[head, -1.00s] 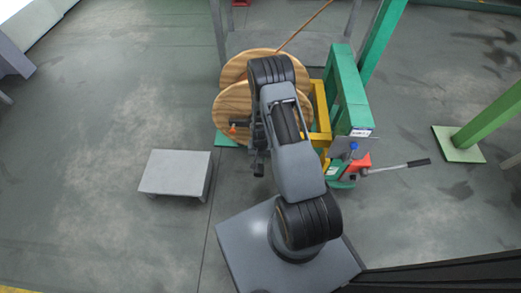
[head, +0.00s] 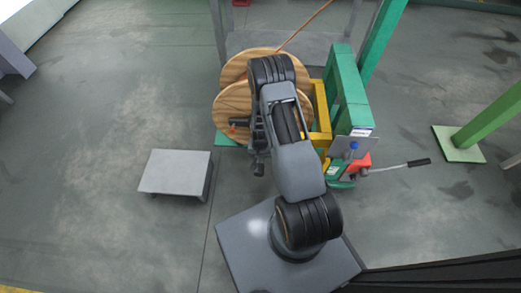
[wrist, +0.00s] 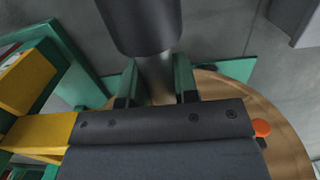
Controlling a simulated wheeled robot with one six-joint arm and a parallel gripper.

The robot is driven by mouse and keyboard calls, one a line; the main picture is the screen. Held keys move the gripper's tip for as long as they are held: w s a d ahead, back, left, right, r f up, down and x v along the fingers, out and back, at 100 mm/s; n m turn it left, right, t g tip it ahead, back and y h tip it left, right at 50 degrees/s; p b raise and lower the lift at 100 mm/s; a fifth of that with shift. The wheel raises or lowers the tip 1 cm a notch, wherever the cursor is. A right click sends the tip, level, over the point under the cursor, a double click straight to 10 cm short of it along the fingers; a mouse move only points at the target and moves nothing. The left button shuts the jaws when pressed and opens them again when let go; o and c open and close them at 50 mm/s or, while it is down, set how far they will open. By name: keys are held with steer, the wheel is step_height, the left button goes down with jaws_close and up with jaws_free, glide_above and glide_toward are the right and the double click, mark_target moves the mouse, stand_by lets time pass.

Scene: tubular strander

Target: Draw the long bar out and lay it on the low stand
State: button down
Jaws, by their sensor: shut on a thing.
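My gripper (wrist: 156,90) is shut on the long bar's grey shaft (wrist: 157,70), one finger on each side. The bar's thick dark end (wrist: 140,22) fills the top of the wrist view. In the head view a dark end of the bar (head: 238,121) shows left of my wrist, in front of the wooden reel. The rest of the bar is hidden, so I cannot tell how much is inside the reel. The low stand (head: 175,170), with a flat grey top, stands on the floor to the left, empty and apart from my gripper.
The wooden reel (head: 228,104) stands behind my wrist, with a yellow frame (head: 320,120) and green post (head: 350,95) to its right. An orange knob (wrist: 262,128) shows near the reel. A lever (head: 400,166) sticks out right. Floor between reel and stand is clear.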

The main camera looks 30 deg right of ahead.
mark_target(259, 167)
steer(key=shift+s+a, duration=0.5)
steer(key=shift+s, duration=0.4)
steer(key=shift+s+a, duration=0.5)
steer(key=shift+s, duration=0.4)
steer(key=shift+s+a+b, duration=0.3)
steer(key=shift+s+b, duration=0.05)
steer(key=shift+s, duration=0.15)
steer(key=shift+s+a+b, duration=0.25)
steer(key=shift+s+b, duration=0.1)
steer(key=shift+s, duration=0.1)
stand_by(0.8)
